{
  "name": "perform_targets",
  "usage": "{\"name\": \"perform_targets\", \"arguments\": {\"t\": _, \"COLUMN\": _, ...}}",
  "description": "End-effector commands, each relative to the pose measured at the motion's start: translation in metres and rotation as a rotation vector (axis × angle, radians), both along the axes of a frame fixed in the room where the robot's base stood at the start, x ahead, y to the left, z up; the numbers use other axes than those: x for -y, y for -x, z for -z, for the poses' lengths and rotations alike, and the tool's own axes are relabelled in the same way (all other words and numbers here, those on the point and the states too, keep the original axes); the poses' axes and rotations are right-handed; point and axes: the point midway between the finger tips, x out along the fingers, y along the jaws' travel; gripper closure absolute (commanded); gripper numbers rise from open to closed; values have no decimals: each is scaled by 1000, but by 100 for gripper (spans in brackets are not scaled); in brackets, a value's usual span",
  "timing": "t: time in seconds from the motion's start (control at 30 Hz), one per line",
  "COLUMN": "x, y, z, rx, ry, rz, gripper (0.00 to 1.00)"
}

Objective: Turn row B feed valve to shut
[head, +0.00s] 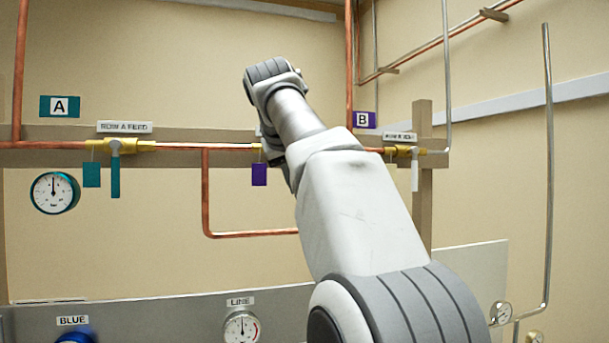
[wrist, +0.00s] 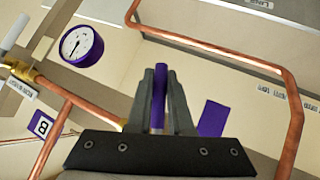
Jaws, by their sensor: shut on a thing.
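In the wrist view my gripper (wrist: 160,72) is shut on a purple lever (wrist: 159,88), which stands between the two fingers and points up the picture. I take it for the row B feed valve's lever, by its purple colour and the nearby B sign (wrist: 41,125). The valve body is hidden behind my gripper. A copper pipe (wrist: 75,101) runs slantwise towards it. A purple tag (wrist: 213,118) hangs just right of the fingers. In the head view my arm hides the gripper and this valve; the purple tag (head: 259,174) and B sign (head: 364,119) show beside the arm.
Row A feed valve (head: 115,147) is at left, its teal lever (head: 115,180) hanging down. Another brass valve (head: 408,150) with a grey lever (head: 414,175) is right of my arm. A purple-rimmed gauge (wrist: 80,45) and a bent copper pipe (wrist: 292,85) flank my gripper.

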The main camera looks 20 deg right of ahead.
Motion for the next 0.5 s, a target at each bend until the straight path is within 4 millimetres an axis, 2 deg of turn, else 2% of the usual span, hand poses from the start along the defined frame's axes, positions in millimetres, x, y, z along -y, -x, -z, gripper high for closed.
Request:
{"name": "perform_targets", "arguments": {"t": 0.2, "x": -11, "y": 0, "z": 3, "rx": -5, "ry": -172, "rz": 1, "gripper": 100}}
{"name": "perform_targets", "arguments": {"t": 0.5, "x": -21, "y": 0, "z": 4, "rx": -11, "ry": -320, "rz": 0, "gripper": 100}}
